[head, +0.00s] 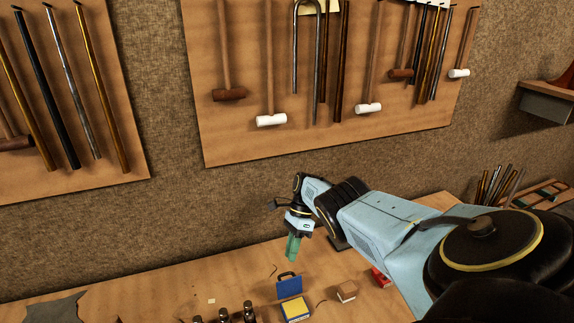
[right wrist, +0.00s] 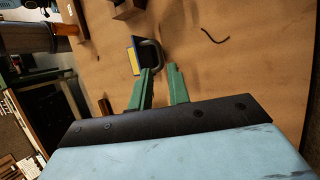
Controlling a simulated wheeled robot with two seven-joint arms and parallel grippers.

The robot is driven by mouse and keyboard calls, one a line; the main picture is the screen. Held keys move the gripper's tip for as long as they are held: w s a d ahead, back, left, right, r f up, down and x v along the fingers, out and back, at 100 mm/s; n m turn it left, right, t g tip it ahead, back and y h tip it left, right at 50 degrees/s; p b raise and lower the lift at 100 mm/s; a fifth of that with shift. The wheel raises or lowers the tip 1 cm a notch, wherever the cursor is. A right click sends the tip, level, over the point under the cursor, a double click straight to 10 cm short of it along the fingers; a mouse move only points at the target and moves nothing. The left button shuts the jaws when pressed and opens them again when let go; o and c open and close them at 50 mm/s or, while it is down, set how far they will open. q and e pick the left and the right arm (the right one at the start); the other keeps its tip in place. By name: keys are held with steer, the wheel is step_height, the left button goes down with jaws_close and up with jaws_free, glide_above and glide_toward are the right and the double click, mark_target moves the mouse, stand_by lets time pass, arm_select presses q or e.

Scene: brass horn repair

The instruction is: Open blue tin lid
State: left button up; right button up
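In the head view a blue panel (head: 289,288) with a dark loop along its top edge stands on the bench. Just in front of it is a yellow-topped piece with blue edges (head: 296,309); whether the two are one tin with its lid raised I cannot tell. In the right wrist view the dark loop (right wrist: 157,52) shows beside a narrow blue and yellow strip (right wrist: 134,57). My right gripper (head: 291,258) points down above and behind the blue panel. Its green fingers (right wrist: 160,71) are apart with nothing seen between them, close to the loop. My left gripper is not in view.
A brown block (head: 346,291) and a red box (head: 381,278) lie to the right on the bench. Small dark bottles (head: 249,311) stand to the left. A grey sheet (head: 50,308) lies far left. A tool board (head: 330,142) hangs on the wall behind.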

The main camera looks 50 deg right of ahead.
steer(key=shift+v, duration=1.95)
steer(key=shift+s, duration=0.1)
